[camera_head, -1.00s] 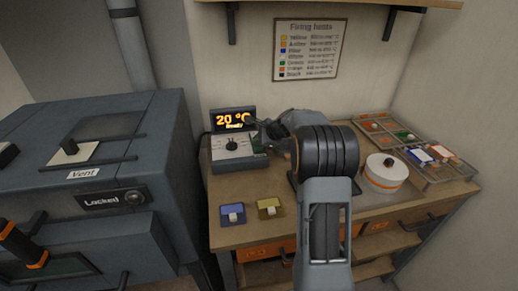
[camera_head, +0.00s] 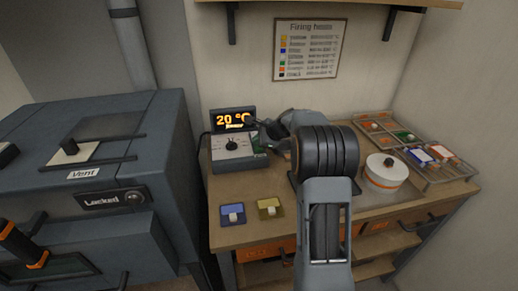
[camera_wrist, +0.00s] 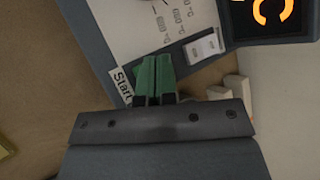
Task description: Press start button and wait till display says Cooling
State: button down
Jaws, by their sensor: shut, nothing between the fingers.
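The controller box (camera_head: 229,145) with a round dial stands on the workbench. Its display (camera_head: 233,119) reads 20 °C in orange, with a smaller line below too blurred to read surely. In the wrist view part of the display (camera_wrist: 270,12) shows at the top right. My gripper (camera_wrist: 154,60) is shut and empty, its green fingertips over the panel beside the Start label (camera_wrist: 122,85). The fingers hide the start button, so contact cannot be told. A white rocker switch (camera_wrist: 203,46) sits right of the fingertips. My arm covers the box's right side in the head view.
A grey kiln (camera_head: 100,150) with a Locked panel (camera_head: 112,199) and Vent slider (camera_head: 72,150) stands left. A firing chart (camera_head: 310,49) hangs behind.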

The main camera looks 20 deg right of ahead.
aim_at(258, 149)
jog(key=shift+f, duration=0.2)
jog(key=shift+f+b, duration=0.2)
jog(key=shift+b, duration=0.1)
jog(key=shift+f+b, duration=0.35)
jog(key=shift+f, duration=0.1)
dwell(1.0)
jog(key=shift+r+p, duration=0.75)
jog(key=shift+r, duration=0.1)
jog(key=shift+r, duration=0.15)
notch_tip(258, 149, up, 5)
jog(key=p, duration=0.4)
dwell(0.7)
